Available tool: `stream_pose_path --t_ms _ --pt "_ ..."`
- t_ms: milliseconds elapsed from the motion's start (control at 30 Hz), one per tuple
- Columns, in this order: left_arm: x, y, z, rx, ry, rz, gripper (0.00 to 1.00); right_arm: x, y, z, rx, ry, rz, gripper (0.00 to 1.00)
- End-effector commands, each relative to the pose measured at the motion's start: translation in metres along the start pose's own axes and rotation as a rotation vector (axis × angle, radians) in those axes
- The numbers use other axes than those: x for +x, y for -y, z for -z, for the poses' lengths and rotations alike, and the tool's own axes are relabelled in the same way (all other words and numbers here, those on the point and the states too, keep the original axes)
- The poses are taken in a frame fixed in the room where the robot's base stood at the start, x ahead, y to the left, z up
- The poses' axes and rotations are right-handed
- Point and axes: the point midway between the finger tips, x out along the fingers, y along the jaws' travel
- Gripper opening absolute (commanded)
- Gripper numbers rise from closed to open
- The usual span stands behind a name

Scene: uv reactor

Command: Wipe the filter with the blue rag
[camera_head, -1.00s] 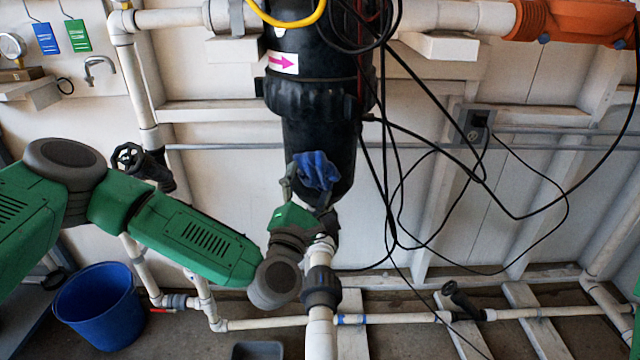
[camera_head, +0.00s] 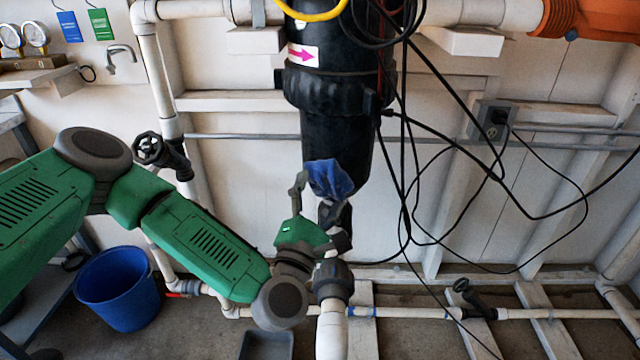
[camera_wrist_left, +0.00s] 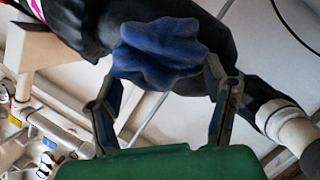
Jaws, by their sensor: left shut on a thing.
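The filter (camera_head: 333,135) is a black upright cylinder with a pink arrow label, fixed among white pipes at the upper middle of the head view. My left gripper (camera_head: 318,180) is shut on the crumpled blue rag (camera_head: 333,179). The rag is at the lower front of the filter and appears to touch it; exact contact is hard to tell. In the left wrist view the rag (camera_wrist_left: 160,48) sits between the two fingers (camera_wrist_left: 160,95), with the dark filter (camera_wrist_left: 230,45) behind it. My right gripper is not in view.
Black cables (camera_head: 405,150) hang just right of the filter. White pipes (camera_head: 332,335) run below it. A valve (camera_head: 150,150) is left of it. A blue bucket (camera_head: 117,288) stands on the floor at lower left. An orange fitting (camera_head: 590,15) is at upper right.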

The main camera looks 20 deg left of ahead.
Motion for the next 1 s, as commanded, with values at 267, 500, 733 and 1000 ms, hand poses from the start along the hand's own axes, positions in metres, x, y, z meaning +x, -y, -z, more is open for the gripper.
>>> stream_pose_path --t_ms 267,500,733,1000 --pt "-0.004 0.000 -0.002 -0.001 0.001 -0.001 0.42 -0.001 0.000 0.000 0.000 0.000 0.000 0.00" --pt "-0.009 0.000 -0.004 -0.002 0.001 0.001 0.42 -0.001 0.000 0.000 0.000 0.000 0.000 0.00" --pt "-0.027 0.000 -0.011 -0.001 0.001 0.003 0.42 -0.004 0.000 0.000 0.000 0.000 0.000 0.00" --pt "-0.033 0.000 -0.012 -0.001 0.000 0.000 0.42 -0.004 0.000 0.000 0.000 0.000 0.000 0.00"
